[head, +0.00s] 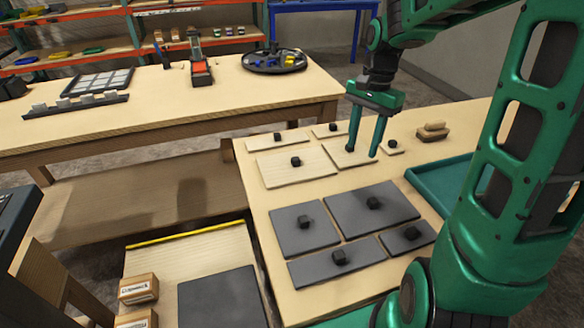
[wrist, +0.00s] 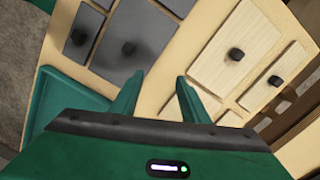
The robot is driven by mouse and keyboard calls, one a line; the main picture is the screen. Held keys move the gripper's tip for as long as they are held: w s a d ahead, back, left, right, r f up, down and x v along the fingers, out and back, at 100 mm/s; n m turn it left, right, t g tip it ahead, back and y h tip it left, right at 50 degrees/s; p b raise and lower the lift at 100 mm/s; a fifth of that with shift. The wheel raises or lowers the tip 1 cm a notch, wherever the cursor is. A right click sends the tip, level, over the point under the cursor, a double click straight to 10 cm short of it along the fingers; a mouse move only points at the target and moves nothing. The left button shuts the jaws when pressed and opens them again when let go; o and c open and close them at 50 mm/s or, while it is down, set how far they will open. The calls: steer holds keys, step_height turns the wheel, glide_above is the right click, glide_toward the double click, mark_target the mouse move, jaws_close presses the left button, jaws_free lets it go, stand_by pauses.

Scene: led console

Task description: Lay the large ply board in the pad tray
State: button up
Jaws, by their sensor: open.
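The large ply board (head: 275,174) is a pale flat panel with a black knob, lying on the light wooden table; it also shows right of centre in the wrist view (wrist: 220,62). My gripper (head: 364,152) is open and empty, pointing down over another pale board, to the right of the large one and apart from it. Its two green fingers also show in the wrist view (wrist: 157,82). The pad tray, which I take to be the teal tray (head: 425,182), sits at the table's right side, partly hidden by my arm; its visible floor looks bare. It also shows at left in the wrist view (wrist: 75,100).
Several dark grey boards with black knobs, one of them here (head: 305,238), lie on the near part of the table. Smaller pale boards (head: 268,143) lie behind the large one. A stacked brown block (head: 432,133) stands at the back right. A second wooden bench (head: 200,105) is at left.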

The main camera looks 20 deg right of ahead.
mark_target(296, 158)
steer(key=w+a+f+m+y, duration=0.1)
steer(key=w+a+m+y, duration=0.2)
steer(key=w, duration=0.5)
steer(key=w+a+f+m+y, duration=0.1)
steer(key=w+a+f+m, duration=0.1)
steer(key=w+a, duration=0.4)
steer(key=f, duration=0.3)
steer(key=w+a+f, duration=0.1)
steer(key=shift+f, duration=0.3)
steer(key=shift+s+x, duration=0.15)
steer(key=shift+x, duration=1.15)
steer(key=shift+s+x, duration=0.1)
steer(key=shift+x, duration=1.2)
steer(key=shift+a+r, duration=0.1)
steer(key=shift+a, duration=0.05)
steer(key=shift+c, duration=0.2)
jaws_close()
